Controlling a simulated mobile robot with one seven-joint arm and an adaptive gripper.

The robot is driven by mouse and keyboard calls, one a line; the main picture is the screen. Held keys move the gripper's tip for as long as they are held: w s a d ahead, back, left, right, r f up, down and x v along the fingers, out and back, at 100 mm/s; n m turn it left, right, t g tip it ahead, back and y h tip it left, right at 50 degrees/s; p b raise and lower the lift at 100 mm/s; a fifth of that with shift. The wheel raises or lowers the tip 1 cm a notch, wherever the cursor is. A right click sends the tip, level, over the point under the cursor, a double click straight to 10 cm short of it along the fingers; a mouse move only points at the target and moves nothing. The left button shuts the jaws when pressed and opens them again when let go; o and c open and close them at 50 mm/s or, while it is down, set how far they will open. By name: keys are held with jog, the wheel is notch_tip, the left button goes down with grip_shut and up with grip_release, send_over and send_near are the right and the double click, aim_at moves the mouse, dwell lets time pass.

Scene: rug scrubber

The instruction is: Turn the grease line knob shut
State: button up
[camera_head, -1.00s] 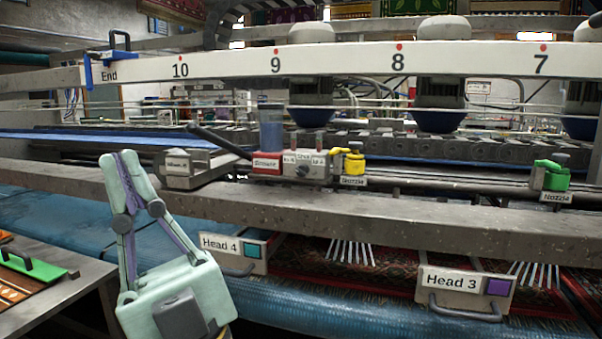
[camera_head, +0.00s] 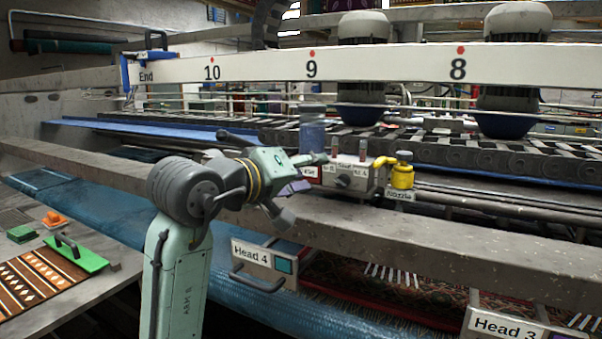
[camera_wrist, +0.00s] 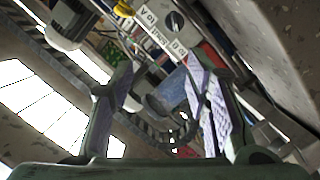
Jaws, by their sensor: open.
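The grease line knob (camera_head: 343,181) is a small dark knob on the front of a grey metal block (camera_head: 356,172) on the machine's rail. It also shows near the top of the wrist view (camera_wrist: 173,20), beside a white lettered strip. My gripper (camera_head: 303,188) is left of the knob in the head view, its fingers spread and pointing toward the block. In the wrist view my gripper (camera_wrist: 163,75) shows both fingers apart with nothing between them, the knob beyond the tips. My gripper partly hides the red grease label (camera_head: 308,171). The knob's setting is too small to read.
A yellow nozzle valve (camera_head: 402,177) stands right of the block. A clear cylinder (camera_head: 312,135) rises behind my gripper. A thick grey beam (camera_head: 430,236) runs below, with the Head 4 plate (camera_head: 265,262) under it. A numbered white beam (camera_head: 390,64) crosses above.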

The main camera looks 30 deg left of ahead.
aim_at(339, 182)
jog(key=shift+g, duration=0.8)
jog(key=p+x, duration=0.1)
jog(key=x, duration=0.2)
jog(key=f+p+x, duration=0.1)
jog(key=x, duration=0.3)
jog(key=p+x, duration=0.1)
jog(key=x, duration=0.3)
jog(key=shift+s+d+f, duration=0.15)
jog(key=shift+s+f, duration=0.15)
jog(key=shift+f, duration=0.1)
jog(key=shift+c, duration=0.4)
grip_shut()
